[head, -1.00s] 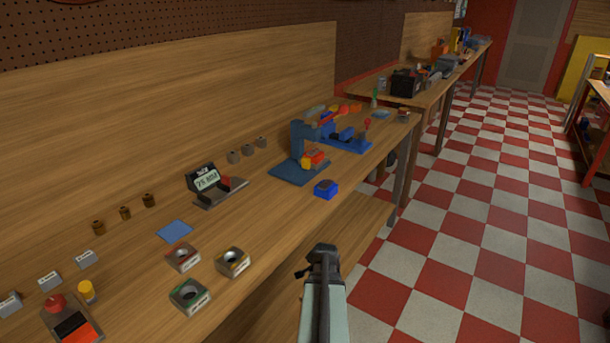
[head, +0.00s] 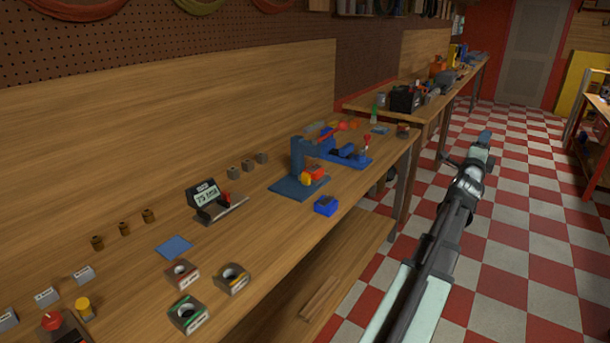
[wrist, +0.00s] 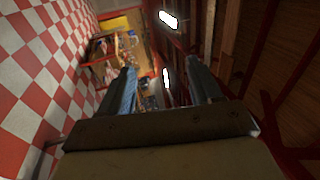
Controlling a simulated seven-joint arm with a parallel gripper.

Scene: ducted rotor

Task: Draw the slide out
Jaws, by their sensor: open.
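I cannot tell for sure which part is the slide. A small gauge (head: 207,197) with a lit display and a red block on a grey base stands mid-bench. Behind it to the right is a blue press-like stand (head: 299,180) with red and yellow parts at its foot. A bright blue fixture (head: 349,154) with a red-knobbed lever is just past it. My gripper (head: 484,138) is out over the floor, right of the bench and apart from all of these. In the wrist view my gripper (wrist: 163,84) shows two separated fingers with nothing between them.
The wooden bench (head: 120,270) carries a blue box (head: 326,205), a blue mat (head: 174,246), several ring blocks and several small cylinders. A second bench (head: 440,105) with tools stands beyond. The checkered floor (head: 530,240) on the right is clear.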

